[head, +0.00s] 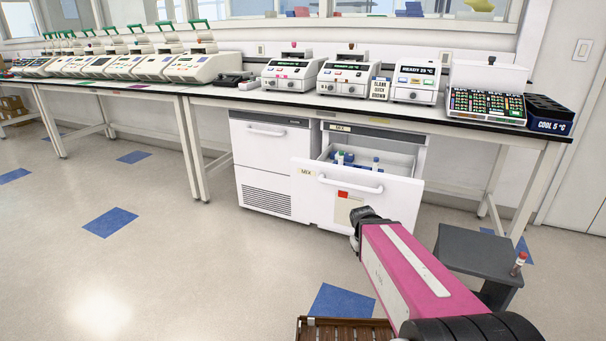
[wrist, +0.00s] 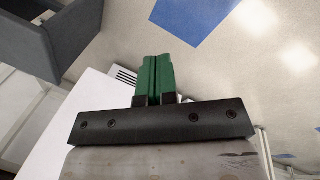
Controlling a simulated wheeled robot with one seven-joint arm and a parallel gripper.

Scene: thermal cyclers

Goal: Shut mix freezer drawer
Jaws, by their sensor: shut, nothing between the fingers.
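The mix freezer drawer (head: 395,203) is pulled out below the bench, under a grey strip labelled MIX. Its white front has a curved handle (head: 350,185), a MIX label and a red mark. Blue items and small white-capped containers (head: 345,158) sit inside. My arm reaches up from the lower right, its dark end overlapping the lower part of the drawer front in the head view. My gripper's green fingers (wrist: 158,76) are pressed together and empty in the wrist view, beside a white panel that seems to be the drawer front. I cannot tell whether they touch it.
A closed white unit with a vent grille (head: 266,198) stands left of the drawer. A dark grey stool-like stand (head: 478,250) is close on the right. Thermal cyclers (head: 292,74) line the bench above. The floor at left is clear.

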